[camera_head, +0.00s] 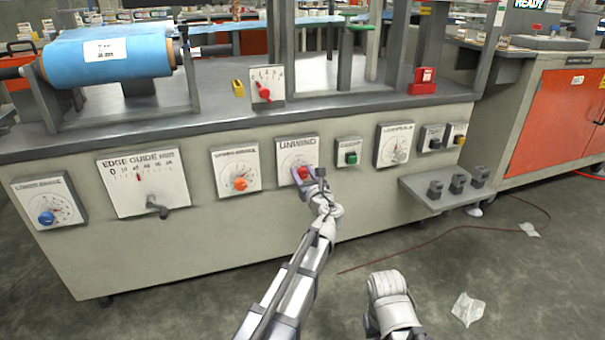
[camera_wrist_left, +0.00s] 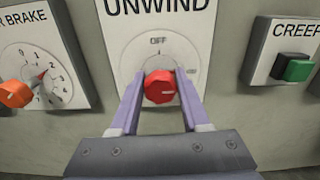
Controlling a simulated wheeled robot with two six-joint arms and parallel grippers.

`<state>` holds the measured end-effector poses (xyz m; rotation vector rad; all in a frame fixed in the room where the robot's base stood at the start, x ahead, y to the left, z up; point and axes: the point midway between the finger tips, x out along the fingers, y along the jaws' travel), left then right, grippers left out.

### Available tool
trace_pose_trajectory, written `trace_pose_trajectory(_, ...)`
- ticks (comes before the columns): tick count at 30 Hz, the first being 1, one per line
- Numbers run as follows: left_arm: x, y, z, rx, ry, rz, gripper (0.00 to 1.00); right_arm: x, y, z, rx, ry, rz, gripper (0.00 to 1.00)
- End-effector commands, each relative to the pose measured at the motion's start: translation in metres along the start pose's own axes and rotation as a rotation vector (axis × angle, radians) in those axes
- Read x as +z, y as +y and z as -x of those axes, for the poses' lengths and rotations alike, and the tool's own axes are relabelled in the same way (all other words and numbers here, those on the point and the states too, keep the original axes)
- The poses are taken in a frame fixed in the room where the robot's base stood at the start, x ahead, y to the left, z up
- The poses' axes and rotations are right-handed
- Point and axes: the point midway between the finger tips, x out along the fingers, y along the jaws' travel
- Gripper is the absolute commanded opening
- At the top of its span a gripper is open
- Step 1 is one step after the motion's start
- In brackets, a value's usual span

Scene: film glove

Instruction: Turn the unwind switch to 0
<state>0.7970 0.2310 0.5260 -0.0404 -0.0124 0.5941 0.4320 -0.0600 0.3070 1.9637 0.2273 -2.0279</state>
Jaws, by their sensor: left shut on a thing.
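The unwind switch has a white plate (camera_head: 284,148) headed UNWIND on the grey machine front. Its red knob (camera_wrist_left: 159,88) sits in the middle of the dial, with a pale mark toward the right side of its face. The dial reads OFF above the knob; other dial marks are too small or hidden to read. My left gripper (camera_head: 306,174) reaches up to the plate from below. In the left wrist view its two fingers (camera_wrist_left: 160,74) are shut on the red knob, one on each side.
To the left are an orange brake knob (camera_head: 240,184) and the edge guide crank (camera_head: 157,208). To the right are the green creep button (camera_head: 351,158) and another dial (camera_head: 396,146). A small shelf (camera_head: 445,191) juts out lower right. A cable (camera_head: 440,246) lies on the floor.

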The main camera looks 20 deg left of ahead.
Motion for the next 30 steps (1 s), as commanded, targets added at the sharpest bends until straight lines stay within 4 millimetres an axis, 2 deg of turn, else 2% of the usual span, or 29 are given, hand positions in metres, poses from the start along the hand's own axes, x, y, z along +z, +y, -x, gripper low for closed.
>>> trace_pose_trajectory(8,-0.0002,0.0009,0.0002,0.000,0.000,0.187,0.00,0.0000,0.0000,-0.0002,0.000,0.000,0.000,0.00)
trace_pose_trajectory(30,-0.0017,0.0033,0.0004,0.000,0.000,0.891,0.00,-0.0001,-0.0002,-0.0018,0.000,0.000,0.000,0.00)
